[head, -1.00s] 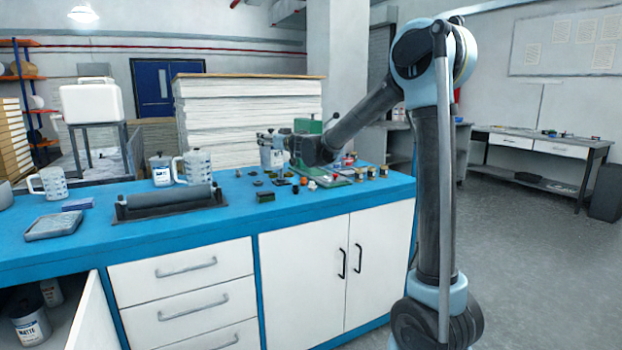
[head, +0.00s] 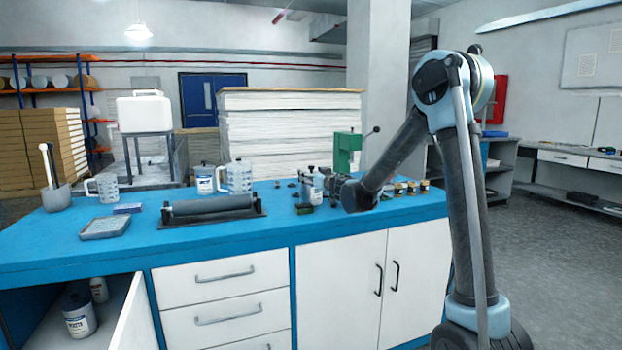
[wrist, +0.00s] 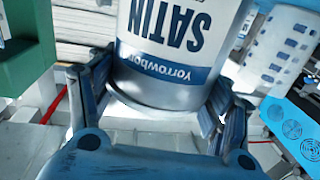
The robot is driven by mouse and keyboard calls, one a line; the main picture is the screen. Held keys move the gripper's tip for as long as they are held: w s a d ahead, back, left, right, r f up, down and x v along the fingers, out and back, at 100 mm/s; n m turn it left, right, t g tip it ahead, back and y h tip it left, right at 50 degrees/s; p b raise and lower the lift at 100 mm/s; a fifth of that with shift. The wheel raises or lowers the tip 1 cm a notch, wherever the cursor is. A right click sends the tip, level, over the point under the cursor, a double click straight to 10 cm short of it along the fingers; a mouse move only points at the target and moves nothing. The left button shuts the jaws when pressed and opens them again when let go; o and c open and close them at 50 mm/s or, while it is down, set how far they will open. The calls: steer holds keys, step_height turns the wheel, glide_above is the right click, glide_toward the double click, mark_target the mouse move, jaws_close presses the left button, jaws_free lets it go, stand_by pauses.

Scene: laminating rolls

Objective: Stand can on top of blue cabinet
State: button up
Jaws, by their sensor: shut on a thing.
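A white and blue can labelled "SATIN" (wrist: 165,45) is between the two fingers of my gripper (wrist: 160,95) in the wrist view, its text upside down there. In the head view the same can (head: 316,181) is small and upright over the right part of the blue-topped cabinet (head: 185,250). My gripper (head: 330,186) is shut on it, coming from the right. I cannot tell whether the can's base touches the top. The cabinet has white drawers and doors.
A roller unit (head: 212,206), a grey tray (head: 105,227), measuring jugs (head: 237,177) and another can (head: 205,181) stand on the blue top. A green press (head: 346,150) and small pots (head: 412,188) are near my gripper. The front strip of the top is clear.

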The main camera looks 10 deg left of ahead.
steer(key=o, duration=2.1)
steer(key=v, duration=1.2)
